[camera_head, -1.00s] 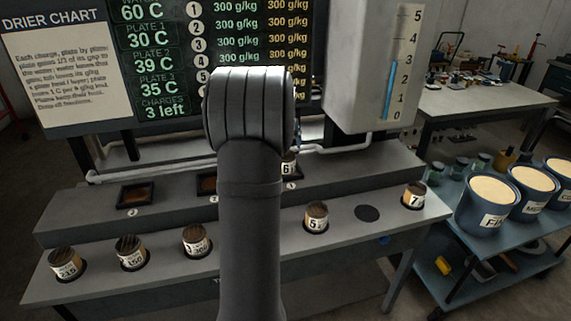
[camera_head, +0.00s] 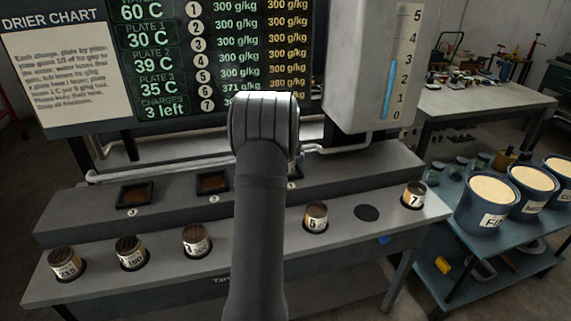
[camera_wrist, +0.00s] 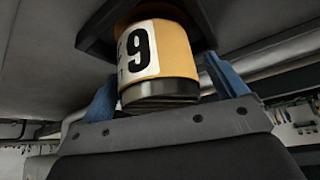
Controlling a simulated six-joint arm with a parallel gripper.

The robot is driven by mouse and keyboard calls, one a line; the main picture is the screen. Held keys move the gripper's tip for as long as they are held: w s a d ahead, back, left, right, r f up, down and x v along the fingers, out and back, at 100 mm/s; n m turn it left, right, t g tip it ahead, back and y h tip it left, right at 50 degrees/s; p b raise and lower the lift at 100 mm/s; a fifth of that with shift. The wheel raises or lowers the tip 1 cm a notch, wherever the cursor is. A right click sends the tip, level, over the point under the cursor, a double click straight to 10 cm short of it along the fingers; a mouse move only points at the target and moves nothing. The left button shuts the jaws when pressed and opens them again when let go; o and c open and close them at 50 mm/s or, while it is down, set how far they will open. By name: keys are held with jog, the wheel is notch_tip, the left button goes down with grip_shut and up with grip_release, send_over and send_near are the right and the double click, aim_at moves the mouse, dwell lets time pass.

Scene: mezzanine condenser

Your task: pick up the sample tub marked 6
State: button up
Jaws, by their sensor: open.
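In the wrist view an orange-yellow tub (camera_wrist: 173,53) with a dark lid and a white label stands on a dark square plate. That view is upside down, so its 9-like mark is a 6 the right way up. My gripper (camera_wrist: 163,88) is open, its two blue fingers on either side of the tub; I cannot tell whether they touch it. In the head view my arm hides the tub and most of the gripper. A front-row tub (camera_head: 316,216) has a small label that could read 5 or 6.
Two square plates, marked 3 (camera_head: 137,194) and 2 (camera_head: 212,183), lie empty on the raised step. Several tubs stand in the front row, including one marked 7 (camera_head: 413,194), beside an empty dark round spot (camera_head: 367,213). A cart with blue buckets (camera_head: 487,200) stands right.

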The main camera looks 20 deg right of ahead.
jog(key=shift+c, duration=0.2)
jog(key=c, duration=1.1)
jog(key=shift+c, duration=1.4)
jog(key=shift+r, duration=0.1)
jog(key=shift+r, duration=0.1)
